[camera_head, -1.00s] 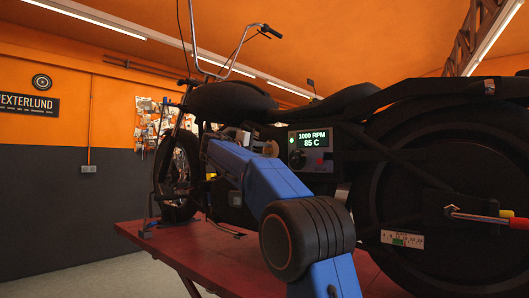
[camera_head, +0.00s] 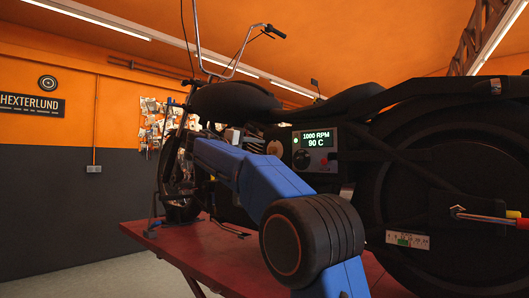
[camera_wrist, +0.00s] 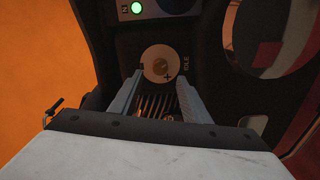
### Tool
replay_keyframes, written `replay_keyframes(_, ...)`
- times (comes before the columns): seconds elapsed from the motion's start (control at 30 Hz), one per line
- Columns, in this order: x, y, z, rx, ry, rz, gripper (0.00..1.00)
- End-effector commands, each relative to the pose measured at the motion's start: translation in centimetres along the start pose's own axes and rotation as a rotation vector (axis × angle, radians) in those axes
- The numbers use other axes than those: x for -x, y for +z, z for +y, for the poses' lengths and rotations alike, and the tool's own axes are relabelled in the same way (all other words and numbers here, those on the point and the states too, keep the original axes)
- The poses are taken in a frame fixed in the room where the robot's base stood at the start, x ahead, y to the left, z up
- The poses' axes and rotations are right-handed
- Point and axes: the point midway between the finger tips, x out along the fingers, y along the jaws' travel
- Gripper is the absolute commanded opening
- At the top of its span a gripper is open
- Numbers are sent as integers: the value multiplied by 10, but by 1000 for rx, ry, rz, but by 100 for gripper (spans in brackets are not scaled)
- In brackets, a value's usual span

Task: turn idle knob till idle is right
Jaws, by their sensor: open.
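The idle knob (camera_wrist: 161,64) is a pale round disc with a brass centre, a plus mark and the label IDLE beside it on a dark panel. My gripper (camera_wrist: 157,84) is open in the wrist view, its two grey fingers reaching toward the knob's lower edge, one on each side. I cannot tell whether they touch it. The display (camera_head: 317,139) there reads 1000 RPM and 90 C.
A lit green lamp (camera_wrist: 136,8) is near the knob. The motorcycle (camera_head: 235,98) stands on a red lift table (camera_head: 215,262). A tool with a red handle (camera_head: 492,219) sticks out at the rear wheel. Open floor (camera_head: 110,275) lies to the left.

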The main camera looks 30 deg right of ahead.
Motion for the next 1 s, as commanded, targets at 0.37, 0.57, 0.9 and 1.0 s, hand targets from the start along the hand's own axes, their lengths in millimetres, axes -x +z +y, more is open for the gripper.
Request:
replay_keyframes(0.37,75,-1,-1,1,-1,3,43)
replay_keyframes(0.57,97,-1,-1,1,-1,1,43)
replay_keyframes(0.9,104,0,-1,1,0,0,43)
replay_keyframes(1.0,104,0,-1,1,0,0,43)
